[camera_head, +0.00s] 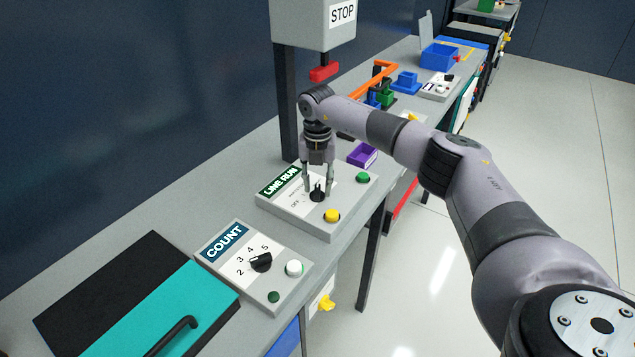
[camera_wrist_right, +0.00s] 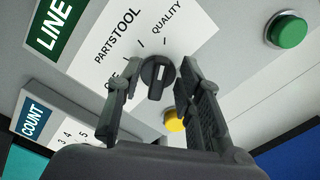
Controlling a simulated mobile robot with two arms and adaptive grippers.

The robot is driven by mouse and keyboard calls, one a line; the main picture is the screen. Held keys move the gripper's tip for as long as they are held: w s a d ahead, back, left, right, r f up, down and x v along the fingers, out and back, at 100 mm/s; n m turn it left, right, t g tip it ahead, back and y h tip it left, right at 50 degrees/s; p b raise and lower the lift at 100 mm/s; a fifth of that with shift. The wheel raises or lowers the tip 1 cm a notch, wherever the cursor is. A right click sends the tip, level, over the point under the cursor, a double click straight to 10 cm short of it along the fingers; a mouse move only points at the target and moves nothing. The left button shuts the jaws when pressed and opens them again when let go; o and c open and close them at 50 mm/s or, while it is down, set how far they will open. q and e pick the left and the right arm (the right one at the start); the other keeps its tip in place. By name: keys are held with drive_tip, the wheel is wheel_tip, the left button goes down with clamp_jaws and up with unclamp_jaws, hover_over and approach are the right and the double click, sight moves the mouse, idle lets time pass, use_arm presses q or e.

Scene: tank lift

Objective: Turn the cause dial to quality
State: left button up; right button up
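The cause dial (camera_head: 317,196) is a black knob on the grey panel marked LINE RUN (camera_head: 325,231). In the right wrist view the dial (camera_wrist_right: 158,74) stands out from a white plate with the labels OFF, PARTS, TOOL and QUALITY (camera_wrist_right: 166,18). I cannot tell for sure which label its pointer faces. My right gripper (camera_head: 318,189) points down over the dial. Its fingers are open, one on each side of the knob; a gap shows between the knob and the fingers in the wrist view. My left gripper is not in view.
On the same panel are a yellow button (camera_head: 332,215), close to the gripper, and a green button (camera_head: 362,178). A COUNT panel (camera_head: 228,278) with its own dial lies nearer. A post with a STOP box (camera_head: 312,25) stands behind. A purple tray (camera_head: 362,155) is beyond.

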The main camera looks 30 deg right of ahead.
sight(317, 187)
drive_tip(key=shift+r, duration=0.15)
wheel_tip(317, 187, up, 7)
drive_tip(key=shift+r, duration=0.15)
idle(0.7)
